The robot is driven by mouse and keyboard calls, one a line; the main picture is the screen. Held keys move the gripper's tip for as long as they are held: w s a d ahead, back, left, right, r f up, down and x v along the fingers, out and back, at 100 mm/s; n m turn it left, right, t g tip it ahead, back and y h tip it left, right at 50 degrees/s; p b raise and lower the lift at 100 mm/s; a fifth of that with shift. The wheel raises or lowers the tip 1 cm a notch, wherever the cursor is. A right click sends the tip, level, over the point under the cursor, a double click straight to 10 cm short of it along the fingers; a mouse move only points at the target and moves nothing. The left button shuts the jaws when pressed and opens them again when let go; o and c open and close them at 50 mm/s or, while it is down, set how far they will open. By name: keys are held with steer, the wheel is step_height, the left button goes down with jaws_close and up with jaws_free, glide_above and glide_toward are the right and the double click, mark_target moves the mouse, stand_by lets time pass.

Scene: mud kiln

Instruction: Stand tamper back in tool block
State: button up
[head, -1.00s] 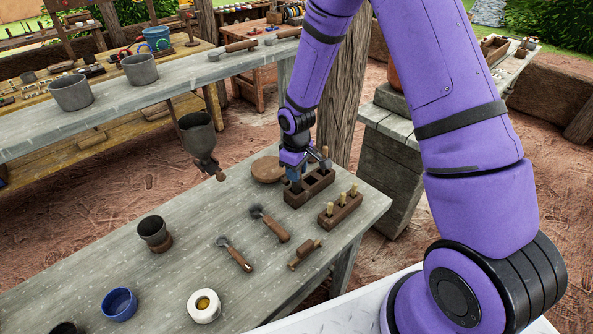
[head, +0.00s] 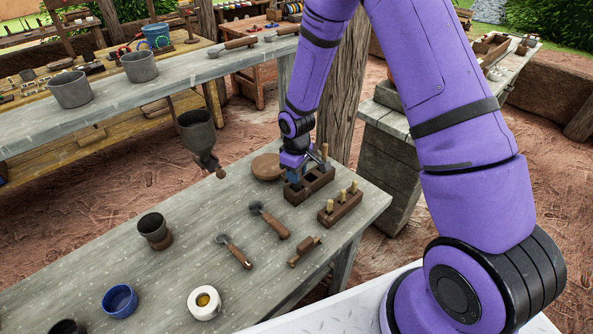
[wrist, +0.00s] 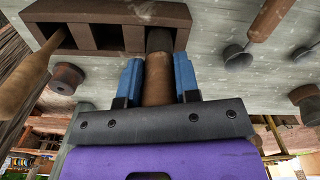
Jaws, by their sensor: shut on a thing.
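My gripper (head: 293,181) is shut on the tamper (wrist: 157,80), with one blue finger on each side of its brown wooden handle. In the wrist view, the tamper's dark grey end lies within the end compartment of the brown tool block (wrist: 186,22). How deep it sits is hidden. In the head view, the tool block (head: 312,192) stands near the table's far right, with my gripper over its left end. The tamper is mostly hidden there by my gripper. A wooden-handled tool (head: 324,153) stands at the block's other end.
A smaller block with several pale pegs (head: 341,208) is close in front of the tool block. A round wooden disc (head: 266,167) lies behind it. Loose tools (head: 270,222) lie to the left on the grey table (head: 190,262), with bare tabletop between.

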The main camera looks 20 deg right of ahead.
steer(key=shift+f, duration=0.55)
steer(key=o, duration=1.6)
steer(key=shift+r, duration=0.1)
steer(key=shift+r, duration=2.9)
